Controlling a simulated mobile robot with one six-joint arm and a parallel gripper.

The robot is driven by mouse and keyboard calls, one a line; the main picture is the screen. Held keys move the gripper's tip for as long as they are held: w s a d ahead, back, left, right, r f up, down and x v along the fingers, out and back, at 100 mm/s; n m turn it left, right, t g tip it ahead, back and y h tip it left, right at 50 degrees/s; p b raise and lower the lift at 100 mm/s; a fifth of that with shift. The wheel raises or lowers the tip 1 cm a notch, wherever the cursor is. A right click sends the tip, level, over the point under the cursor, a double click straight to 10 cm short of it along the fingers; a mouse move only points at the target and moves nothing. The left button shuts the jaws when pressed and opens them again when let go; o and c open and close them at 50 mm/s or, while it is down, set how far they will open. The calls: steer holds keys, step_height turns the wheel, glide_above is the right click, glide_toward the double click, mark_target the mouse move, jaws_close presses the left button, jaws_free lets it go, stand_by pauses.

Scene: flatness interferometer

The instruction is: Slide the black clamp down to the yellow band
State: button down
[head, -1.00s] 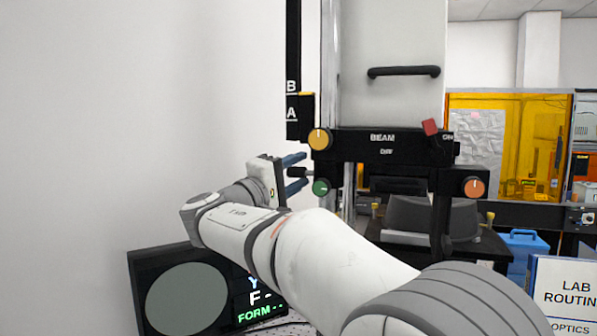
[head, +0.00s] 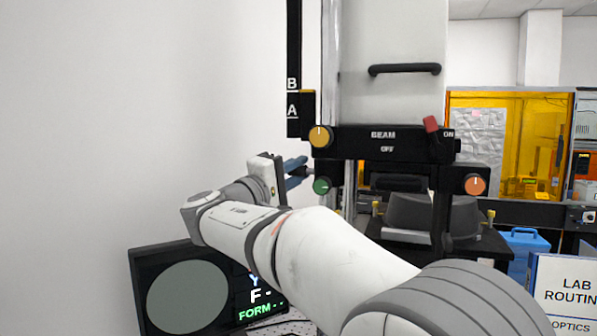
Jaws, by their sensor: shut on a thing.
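My gripper (head: 296,172) has blue fingers and is closed at the left side of the black instrument assembly. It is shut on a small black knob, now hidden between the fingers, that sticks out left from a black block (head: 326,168). This block sits below an amber knob (head: 320,137) and beside a green knob (head: 321,187). Whether the block is the clamp itself is hard to tell. A thin yellow edge (head: 307,92) shows on a small black piece beside the scale (head: 293,60) marked B and A. No other yellow band is clear.
A black crossbar (head: 385,140) reads BEAM, ON and OFF, with a red lever (head: 431,124) on it and an orange knob (head: 474,185) at right. A dark-framed display (head: 190,295) stands below my arm. The white wall at left is free.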

step_height(320, 180, down, 5)
steer(key=b, duration=0.4)
steer(key=shift+r, duration=0.1)
steer(key=c, duration=1.3)
jaws_free()
steer(key=b+v, duration=0.2)
steer(key=v, duration=0.6)
steer(key=shift+w+d, duration=0.1)
steer(key=shift+d, duration=0.05)
